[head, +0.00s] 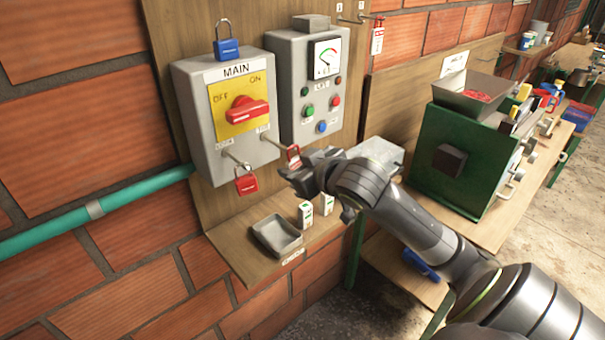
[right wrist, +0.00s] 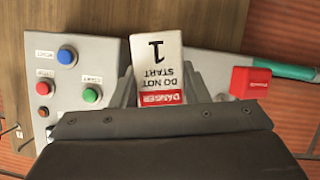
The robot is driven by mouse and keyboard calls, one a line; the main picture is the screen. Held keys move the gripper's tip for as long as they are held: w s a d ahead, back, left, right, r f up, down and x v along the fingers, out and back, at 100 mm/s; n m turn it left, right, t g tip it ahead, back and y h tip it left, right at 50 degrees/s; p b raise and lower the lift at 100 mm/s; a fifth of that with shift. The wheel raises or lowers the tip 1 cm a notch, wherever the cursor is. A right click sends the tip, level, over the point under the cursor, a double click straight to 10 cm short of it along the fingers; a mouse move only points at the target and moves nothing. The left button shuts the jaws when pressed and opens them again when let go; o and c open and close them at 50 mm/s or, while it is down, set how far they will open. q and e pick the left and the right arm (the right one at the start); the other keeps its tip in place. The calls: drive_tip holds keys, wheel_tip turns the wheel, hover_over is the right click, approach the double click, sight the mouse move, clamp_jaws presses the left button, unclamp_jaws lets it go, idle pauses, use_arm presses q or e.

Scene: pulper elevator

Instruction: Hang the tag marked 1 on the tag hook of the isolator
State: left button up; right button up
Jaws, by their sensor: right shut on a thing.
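The tag marked 1 (right wrist: 157,65) is white with a red DANGER band and shows upside down in the right wrist view. My right gripper (right wrist: 160,92) is shut on it; in the head view the gripper (head: 298,168) is partly hidden by its own arm. The isolator (head: 205,130) is a grey box marked MAIN with a red handle (head: 247,110) on a yellow plate. Its right-hand hook (head: 268,139) points out toward the held tag's red end (head: 293,153). I cannot tell whether the tag touches the hook. My left gripper is not in view.
A blue padlock (head: 227,46) is on top. The control box (head: 300,75) stands close right. A grey tray (head: 277,236) and two small white-green items (head: 305,214) sit below. Another tag (head: 377,39) hangs upper right.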

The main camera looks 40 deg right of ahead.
drive_tip(key=b+x, duration=0.1)
drive_tip(key=x, duration=0.2)
drive_tip(key=shift+w+a, duration=0.15)
drive_tip(key=shift+w, duration=0.05)
idle(0.3)
idle(0.5)
drive_tip(key=o, duration=1)
drive_tip(key=shift+o, duration=0.2)
